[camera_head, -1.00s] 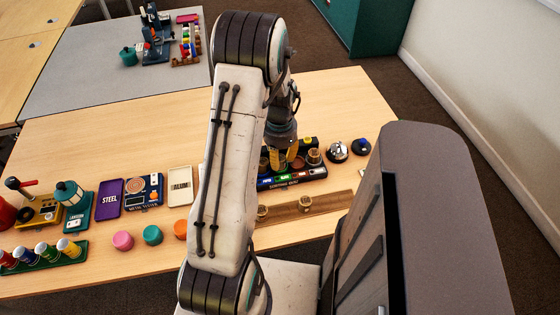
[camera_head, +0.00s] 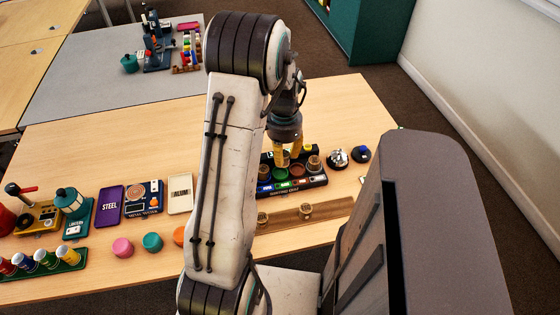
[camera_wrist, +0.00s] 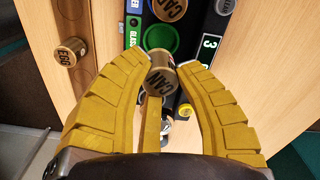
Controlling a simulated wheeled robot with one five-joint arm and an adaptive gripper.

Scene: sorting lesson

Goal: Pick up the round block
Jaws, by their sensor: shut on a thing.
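My gripper (camera_head: 288,158) has yellow fingers and hangs over the dark sorting tray (camera_head: 310,181) in the head view. In the wrist view my gripper (camera_wrist: 158,85) is shut on a round block marked CAN (camera_wrist: 158,77), a short tan cylinder tilted between the fingertips. In the head view the fingers mostly hide the held block. Another round block marked CAN (camera_wrist: 170,8) sits in the tray at the top of the wrist view. A round block marked EGG (camera_wrist: 70,52) stands on the wooden rail (camera_head: 335,208).
The tray has a green-rimmed round slot (camera_wrist: 160,38) beneath the held block. A silver bell (camera_head: 337,157) and a dark blue knob (camera_head: 361,153) stand right of the tray. Coloured discs, sign plates and a lantern (camera_head: 70,196) stand left. The table behind the tray is clear.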

